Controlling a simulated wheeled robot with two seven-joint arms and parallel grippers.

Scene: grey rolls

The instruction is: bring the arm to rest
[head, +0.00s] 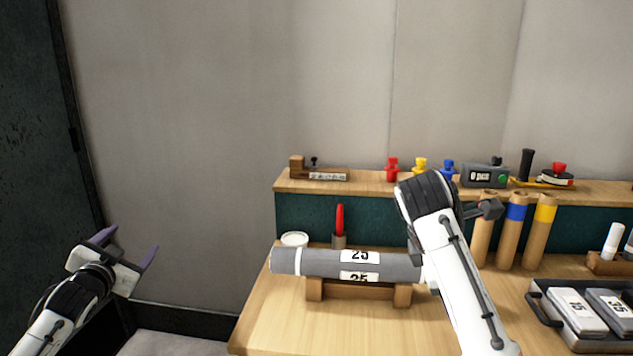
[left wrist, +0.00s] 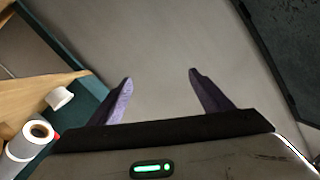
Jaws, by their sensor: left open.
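My left gripper (head: 132,241) is at the lower left, away from the table, with its two purple fingers spread and nothing between them. My right arm (head: 445,255) reaches up in front of the table. Its end is turned so that I cannot make out the fingers.
A grey roll (head: 312,262) labelled 25 lies on a wooden cradle (head: 345,291) on the table (head: 270,328). A shelf (head: 375,186) with several small items stands behind. A black tray (head: 548,309) with grey blocks is at right. Floor at left is clear.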

